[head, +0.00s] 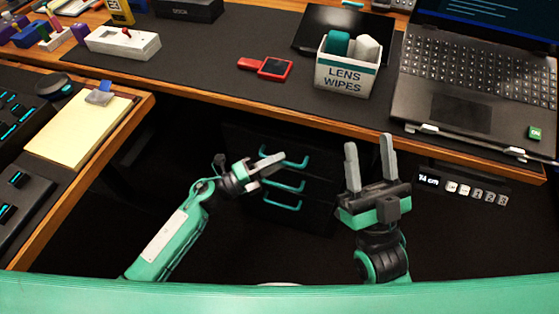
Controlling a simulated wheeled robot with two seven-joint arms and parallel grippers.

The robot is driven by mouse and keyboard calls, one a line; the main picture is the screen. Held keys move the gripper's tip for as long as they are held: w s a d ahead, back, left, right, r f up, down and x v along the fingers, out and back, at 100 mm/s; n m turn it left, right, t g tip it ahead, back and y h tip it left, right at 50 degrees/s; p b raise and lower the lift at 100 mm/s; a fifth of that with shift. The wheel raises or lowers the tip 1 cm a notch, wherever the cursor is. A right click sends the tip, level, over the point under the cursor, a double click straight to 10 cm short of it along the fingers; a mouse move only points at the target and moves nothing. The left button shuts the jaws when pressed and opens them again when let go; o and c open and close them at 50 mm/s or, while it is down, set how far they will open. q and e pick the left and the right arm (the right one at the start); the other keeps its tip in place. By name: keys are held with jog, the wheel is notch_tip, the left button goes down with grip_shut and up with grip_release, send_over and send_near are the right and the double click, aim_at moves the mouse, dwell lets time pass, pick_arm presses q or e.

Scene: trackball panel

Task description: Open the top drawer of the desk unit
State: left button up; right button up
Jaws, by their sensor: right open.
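The dark desk unit (312,215) stands in shadow under the desk, with three teal handles one above another. The top handle (297,162) belongs to the top drawer; its left part is close to my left gripper. The middle handle (292,187) and bottom handle (284,207) show below. The drawer fronts look flush, though the shadow hides their edges. My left gripper (273,163) points right at the top handle, its fingers overlapping or beside it; I cannot tell whether they touch or grip it. My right gripper (368,146) is open and empty, pointing up, right of the unit.
The desk's wooden front edge (330,128) runs above the unit. On it are a lens wipes box (343,80), a red device (274,68) and a laptop (410,105). A side desk with a notepad (75,135) is at left. A height control panel (457,189) hangs at right.

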pick_arm(q)
jog(key=shift+w+d+r, duration=0.1)
jog(key=shift+w+d, duration=0.2)
jog(key=shift+d, duration=0.3)
grip_shut()
jog(key=shift+s, duration=0.1)
